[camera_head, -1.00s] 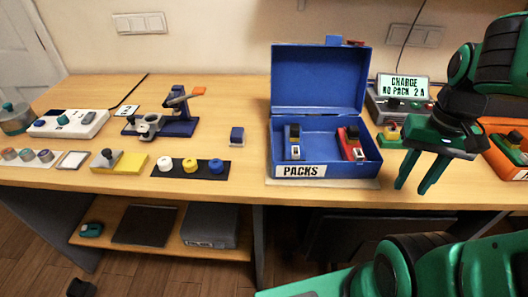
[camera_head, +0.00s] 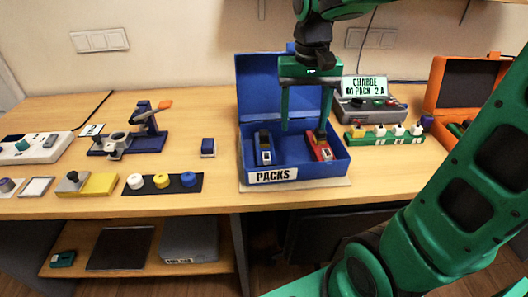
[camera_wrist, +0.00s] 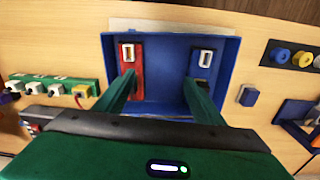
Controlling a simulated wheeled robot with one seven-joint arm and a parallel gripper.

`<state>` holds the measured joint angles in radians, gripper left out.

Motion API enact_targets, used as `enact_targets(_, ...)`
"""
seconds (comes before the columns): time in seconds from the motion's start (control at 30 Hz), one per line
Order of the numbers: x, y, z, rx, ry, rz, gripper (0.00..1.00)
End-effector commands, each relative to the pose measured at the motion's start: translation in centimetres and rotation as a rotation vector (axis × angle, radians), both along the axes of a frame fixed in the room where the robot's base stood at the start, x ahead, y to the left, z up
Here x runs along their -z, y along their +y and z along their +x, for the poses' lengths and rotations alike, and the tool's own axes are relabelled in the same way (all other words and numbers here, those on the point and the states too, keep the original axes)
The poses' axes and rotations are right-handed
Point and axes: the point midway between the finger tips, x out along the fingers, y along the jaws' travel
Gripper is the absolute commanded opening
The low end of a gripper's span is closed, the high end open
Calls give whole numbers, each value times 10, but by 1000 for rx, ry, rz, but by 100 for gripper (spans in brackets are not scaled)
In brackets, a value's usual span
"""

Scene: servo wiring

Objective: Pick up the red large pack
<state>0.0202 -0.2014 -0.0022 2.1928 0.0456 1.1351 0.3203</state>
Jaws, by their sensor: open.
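The red large pack (camera_head: 320,147) stands in the right part of the open blue box (camera_head: 272,176) labelled PACKS. It also shows in the wrist view (camera_wrist: 131,72), at the left of the box. A blue-and-dark pack (camera_head: 264,148) stands in the left part of the box; it shows in the wrist view too (camera_wrist: 201,70). My gripper (camera_head: 306,128) is open above the box, fingers pointing down. In the head view its right finger is close above the red pack. In the wrist view the left finger reaches over the pack's lower end; contact cannot be told.
The box's lid (camera_head: 250,95) stands up behind my gripper. A charger (camera_head: 370,105) reading "CHARGE NO PACK 2 A" and a green strip with plugs (camera_head: 385,136) lie to the right. A small blue block (camera_head: 208,147) is left of the box, with bare table around it.

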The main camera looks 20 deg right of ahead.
Motion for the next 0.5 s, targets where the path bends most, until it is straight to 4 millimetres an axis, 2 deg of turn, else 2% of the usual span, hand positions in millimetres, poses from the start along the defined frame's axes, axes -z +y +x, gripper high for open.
enact_targets(0.03,-3,19,18,-28,3,3,62)
enact_targets(0.1,-7,41,36,-51,2,9,62)
enact_targets(0.2,-10,64,51,-75,3,16,62)
enact_targets(0.33,-5,75,58,-83,4,19,62)
enact_targets(0.5,20,76,57,-84,6,19,62)
